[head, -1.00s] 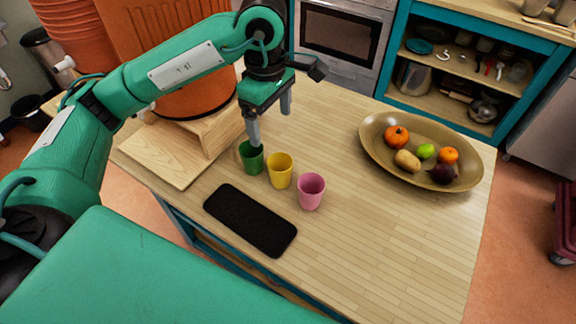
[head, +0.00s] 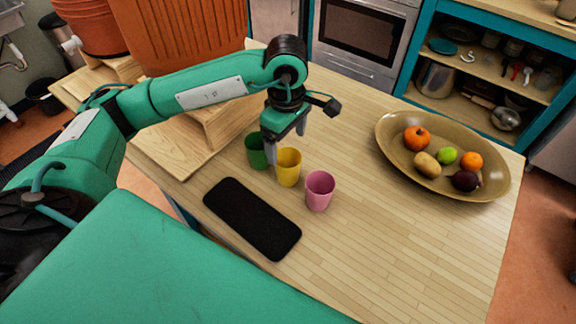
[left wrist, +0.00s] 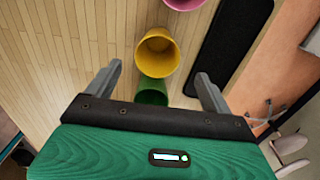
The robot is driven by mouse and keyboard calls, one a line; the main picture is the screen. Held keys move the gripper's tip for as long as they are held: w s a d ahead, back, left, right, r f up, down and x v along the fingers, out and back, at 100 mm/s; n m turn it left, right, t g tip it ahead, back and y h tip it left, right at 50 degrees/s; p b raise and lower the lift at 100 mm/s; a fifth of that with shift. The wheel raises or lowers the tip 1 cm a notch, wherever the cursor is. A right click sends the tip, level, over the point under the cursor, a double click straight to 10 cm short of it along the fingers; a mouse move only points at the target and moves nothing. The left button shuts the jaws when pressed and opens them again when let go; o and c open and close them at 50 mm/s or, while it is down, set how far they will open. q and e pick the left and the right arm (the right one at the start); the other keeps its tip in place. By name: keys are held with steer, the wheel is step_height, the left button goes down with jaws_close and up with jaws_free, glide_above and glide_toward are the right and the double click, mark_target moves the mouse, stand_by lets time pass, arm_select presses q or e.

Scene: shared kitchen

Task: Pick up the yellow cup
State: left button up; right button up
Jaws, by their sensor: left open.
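The yellow cup (head: 288,168) stands upright on the wooden table, between the green cup (head: 257,151) and the pink cup (head: 320,190). My left gripper (head: 287,146) is open and points down, just behind the green and yellow cups in the head view. One finger overlaps the gap between those two cups; I cannot tell whether it touches either. In the left wrist view the yellow cup (left wrist: 157,53) lies ahead of the open fingers (left wrist: 160,84), with the green cup (left wrist: 152,91) between the fingertips. My right gripper is in neither view.
A black flat tray (head: 252,218) lies in front of the cups. A large oval bowl (head: 400,184) with fruit stands at the right. A wooden step (head: 205,120) with an orange pot (head: 180,38) stands behind at the left. The table's right front is clear.

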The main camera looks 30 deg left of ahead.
mark_target(288, 158)
arm_select(q)
step_height(288, 158, down, 6)
steer(key=shift+w+r+p, duration=0.1)
steer(key=shift+w+p, duration=0.05)
steer(key=shift+p, duration=1.05)
steer(key=shift+f, duration=0.45)
steer(key=c, duration=1)
